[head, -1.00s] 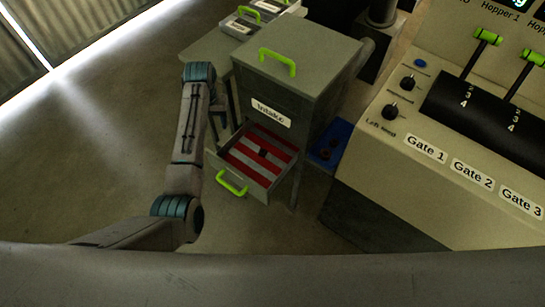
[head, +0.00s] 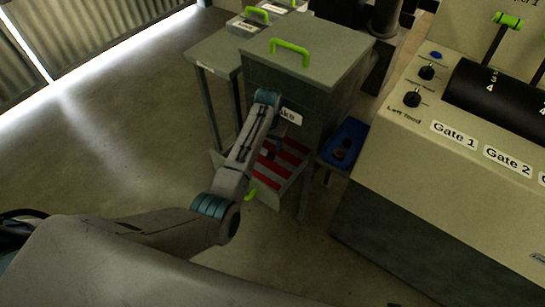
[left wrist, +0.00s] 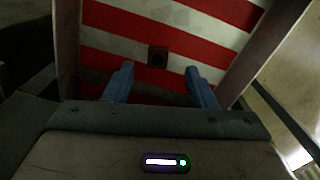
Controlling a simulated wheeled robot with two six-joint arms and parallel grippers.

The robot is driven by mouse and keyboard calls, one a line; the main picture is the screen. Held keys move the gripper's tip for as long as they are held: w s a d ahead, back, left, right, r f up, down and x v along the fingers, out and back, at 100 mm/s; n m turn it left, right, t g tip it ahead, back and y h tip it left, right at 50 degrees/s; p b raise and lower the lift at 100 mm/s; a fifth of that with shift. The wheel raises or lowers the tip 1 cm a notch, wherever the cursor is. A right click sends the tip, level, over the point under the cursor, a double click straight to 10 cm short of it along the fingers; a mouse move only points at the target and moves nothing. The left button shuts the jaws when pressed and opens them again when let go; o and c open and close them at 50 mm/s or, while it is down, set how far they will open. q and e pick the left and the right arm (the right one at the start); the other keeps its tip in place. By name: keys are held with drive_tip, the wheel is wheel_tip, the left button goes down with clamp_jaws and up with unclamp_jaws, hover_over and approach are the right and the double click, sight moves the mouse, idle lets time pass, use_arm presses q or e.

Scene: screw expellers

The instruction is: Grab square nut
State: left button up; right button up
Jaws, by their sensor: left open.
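The square nut (left wrist: 158,57) is a small dark block with a round hole. It lies on the red and white striped floor of the open drawer (head: 285,178). In the left wrist view it sits just beyond and between the fingertips of my left gripper (left wrist: 159,70). The two blue fingers are apart with nothing between them, and the drawer walls stand to both sides. In the head view my left forearm covers part of the drawer, and I cannot make out the nut there. My right gripper is not in view.
The grey cabinet (head: 305,70) with a green lid handle rises behind the drawer. A blue bin (head: 343,140) with dark items is to its right. The control console (head: 400,150) stands further right. Open floor lies to the left.

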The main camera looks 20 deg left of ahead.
sight(270, 155)
use_arm(q)
drive_tip(key=f, duration=0.5)
drive_tip(key=shift+w+d+b, duration=0.15)
drive_tip(key=shift+w+b, duration=0.05)
drive_tip(key=shift+b, duration=0.1)
drive_tip(key=shift+f, duration=0.45)
drive_tip(key=c, duration=1.1)
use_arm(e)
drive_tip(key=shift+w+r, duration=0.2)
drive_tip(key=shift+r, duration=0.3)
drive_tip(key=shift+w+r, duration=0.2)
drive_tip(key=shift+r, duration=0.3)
